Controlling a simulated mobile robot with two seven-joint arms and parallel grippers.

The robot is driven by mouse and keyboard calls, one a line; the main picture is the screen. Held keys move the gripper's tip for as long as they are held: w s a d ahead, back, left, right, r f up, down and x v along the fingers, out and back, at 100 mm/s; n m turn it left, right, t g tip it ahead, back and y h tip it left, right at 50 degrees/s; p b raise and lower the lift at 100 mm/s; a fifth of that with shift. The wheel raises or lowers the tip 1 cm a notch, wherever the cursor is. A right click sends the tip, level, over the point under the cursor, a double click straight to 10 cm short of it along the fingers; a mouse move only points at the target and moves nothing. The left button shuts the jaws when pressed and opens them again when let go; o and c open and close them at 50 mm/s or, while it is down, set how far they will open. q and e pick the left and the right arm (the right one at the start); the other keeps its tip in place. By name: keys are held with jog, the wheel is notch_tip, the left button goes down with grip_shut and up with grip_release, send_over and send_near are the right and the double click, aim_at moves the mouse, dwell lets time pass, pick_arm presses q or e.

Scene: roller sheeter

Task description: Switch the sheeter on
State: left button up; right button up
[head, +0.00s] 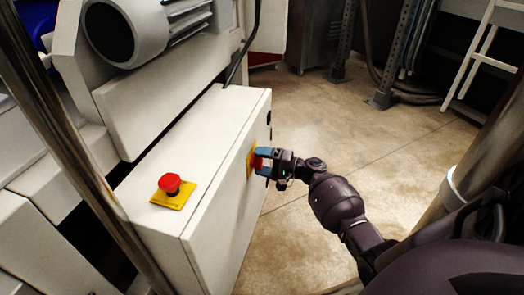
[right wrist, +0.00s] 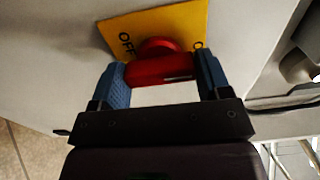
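The sheeter is a large white machine at the left of the head view, with a white lower cabinet (head: 222,195). On the cabinet's side is a red rotary switch knob on a yellow plate (head: 251,160). In the right wrist view the red knob (right wrist: 160,70) sits in front of the yellow plate (right wrist: 182,22), which shows "OFF" at its left and part of another label at its right. My right gripper (head: 262,162) has its blue fingers at both ends of the knob, with no clear gap between. My left gripper is not in view.
A red mushroom button (head: 170,184) on a yellow plate stands on the cabinet's top. A grey motor housing (head: 125,30) is above. The tiled floor (head: 335,125) right of the cabinet is clear. A white rack (head: 490,60) and metal posts stand at the back.

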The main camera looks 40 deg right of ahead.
jog(key=o, duration=0.4)
jog(key=shift+c, duration=0.2)
pick_arm(q)
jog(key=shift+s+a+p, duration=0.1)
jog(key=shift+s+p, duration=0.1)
jog(key=shift+p, duration=0.25)
pick_arm(e)
jog(key=v, duration=1.1)
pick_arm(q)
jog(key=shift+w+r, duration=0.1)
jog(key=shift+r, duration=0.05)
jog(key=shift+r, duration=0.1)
pick_arm(e)
jog(key=shift+f, duration=0.1)
